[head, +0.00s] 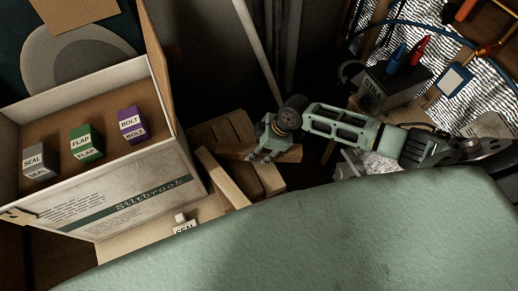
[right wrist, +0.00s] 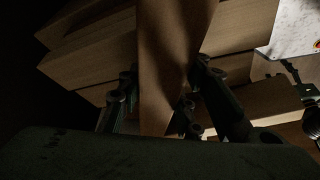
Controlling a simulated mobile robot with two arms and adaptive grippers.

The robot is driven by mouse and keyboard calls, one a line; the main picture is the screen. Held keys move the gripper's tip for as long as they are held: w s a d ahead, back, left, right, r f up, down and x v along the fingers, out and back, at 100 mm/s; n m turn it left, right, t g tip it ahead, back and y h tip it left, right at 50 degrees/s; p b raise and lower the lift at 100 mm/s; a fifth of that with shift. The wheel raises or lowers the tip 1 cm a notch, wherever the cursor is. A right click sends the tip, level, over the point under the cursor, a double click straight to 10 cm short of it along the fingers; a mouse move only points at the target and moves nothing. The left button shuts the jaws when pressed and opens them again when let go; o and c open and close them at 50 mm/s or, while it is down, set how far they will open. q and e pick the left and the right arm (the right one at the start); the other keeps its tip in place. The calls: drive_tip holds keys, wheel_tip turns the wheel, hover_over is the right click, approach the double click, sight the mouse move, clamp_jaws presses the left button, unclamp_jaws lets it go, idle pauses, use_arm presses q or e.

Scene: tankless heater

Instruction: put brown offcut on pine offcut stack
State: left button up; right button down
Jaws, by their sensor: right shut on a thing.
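The pine offcut stack (head: 268,178) is a pile of light wooden pieces just right of the white carton in the head view. It also shows behind the held piece in the right wrist view (right wrist: 90,48). My right gripper (head: 263,153) is over the stack, shut on the brown offcut (head: 290,154). In the right wrist view the brown offcut (right wrist: 163,65) runs lengthwise between the fingers of the right gripper (right wrist: 160,100). I cannot tell whether the brown offcut touches the stack. My left gripper is not in view.
A white carton (head: 150,206) holds grey SEAL (head: 39,161), green FLAP (head: 86,143) and purple BOLT (head: 131,125) boxes. A small SEAL piece (head: 183,226) lies in front. A pale pole (head: 257,50) stands behind the stack; a dark grey box (head: 385,88) is at right.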

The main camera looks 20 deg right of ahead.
drive_tip(key=shift+f+b, duration=0.3)
drive_tip(key=shift+f, duration=0.15)
drive_tip(key=c, duration=1.2)
unclamp_jaws()
drive_tip(key=v, duration=1.2)
